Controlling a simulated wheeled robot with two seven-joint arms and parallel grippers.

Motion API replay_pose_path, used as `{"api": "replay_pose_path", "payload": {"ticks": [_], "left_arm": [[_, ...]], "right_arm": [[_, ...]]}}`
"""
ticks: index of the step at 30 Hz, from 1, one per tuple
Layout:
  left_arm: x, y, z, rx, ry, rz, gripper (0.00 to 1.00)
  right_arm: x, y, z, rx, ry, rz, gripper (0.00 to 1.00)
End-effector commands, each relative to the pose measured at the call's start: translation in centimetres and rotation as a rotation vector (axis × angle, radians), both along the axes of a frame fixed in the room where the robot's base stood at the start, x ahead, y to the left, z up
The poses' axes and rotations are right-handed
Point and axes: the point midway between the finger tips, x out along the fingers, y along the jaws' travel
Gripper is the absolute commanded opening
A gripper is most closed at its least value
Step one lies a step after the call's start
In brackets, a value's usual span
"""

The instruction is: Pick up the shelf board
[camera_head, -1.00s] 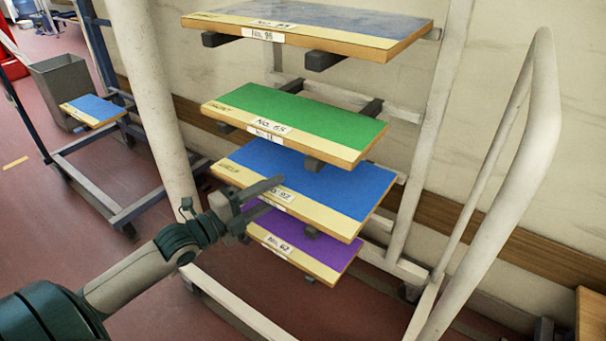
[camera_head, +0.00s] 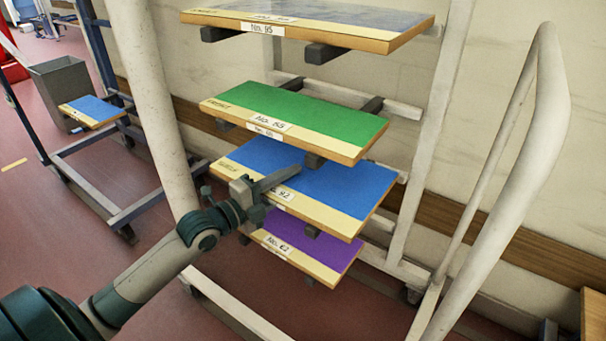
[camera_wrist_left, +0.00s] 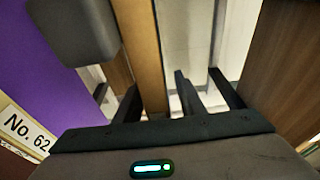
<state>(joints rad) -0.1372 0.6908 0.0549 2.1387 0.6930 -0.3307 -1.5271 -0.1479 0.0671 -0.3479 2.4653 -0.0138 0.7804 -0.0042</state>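Several shelf boards with yellow front strips rest on the brackets of a pale rack. A blue board, its label partly covered and ending in 92 (camera_head: 345,187), sits between a green board (camera_head: 305,118) above and a purple board No. 62 (camera_head: 320,250) below. My left gripper (camera_head: 272,185) is at the blue board's front edge, one finger over its top; the lower finger is hidden. In the left wrist view, the fingers (camera_wrist_left: 158,95) stand apart with a yellowish board edge (camera_wrist_left: 140,50) between them. The purple board (camera_wrist_left: 40,75) is at the left there. My right gripper is out of view.
A grey-topped board No. 95 (camera_head: 385,35) is on the top level. Thick pale rack posts stand left (camera_head: 150,100) and right (camera_head: 535,150). A dark bracket (camera_wrist_left: 75,30) is close in the wrist view. A second rack (camera_head: 110,195) and a grey bin (camera_head: 60,90) are at left.

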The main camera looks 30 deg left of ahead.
Motion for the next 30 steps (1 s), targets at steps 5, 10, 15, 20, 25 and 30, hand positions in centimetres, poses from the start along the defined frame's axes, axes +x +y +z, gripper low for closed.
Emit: {"api": "replay_pose_path", "payload": {"ticks": [5,10,15,20,25,30], "left_arm": [[0.03,-0.02,-0.01,0.000,0.001,0.000,0.36],[0.02,-0.02,-0.01,0.000,0.000,0.000,0.36],[0.02,-0.01,-0.01,0.000,0.000,0.000,0.24],[0.01,0.00,-0.02,0.000,0.001,0.000,0.00],[0.01,-0.01,-0.04,0.000,0.001,0.000,0.00],[0.01,-0.01,-0.05,0.000,0.001,0.000,0.00]], "right_arm": [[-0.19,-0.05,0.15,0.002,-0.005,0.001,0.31],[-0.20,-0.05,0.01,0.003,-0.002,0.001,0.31],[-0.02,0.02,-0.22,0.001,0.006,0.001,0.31],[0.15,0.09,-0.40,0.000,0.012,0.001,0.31],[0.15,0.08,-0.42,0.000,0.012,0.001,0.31],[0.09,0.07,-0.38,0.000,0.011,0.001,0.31]]}}
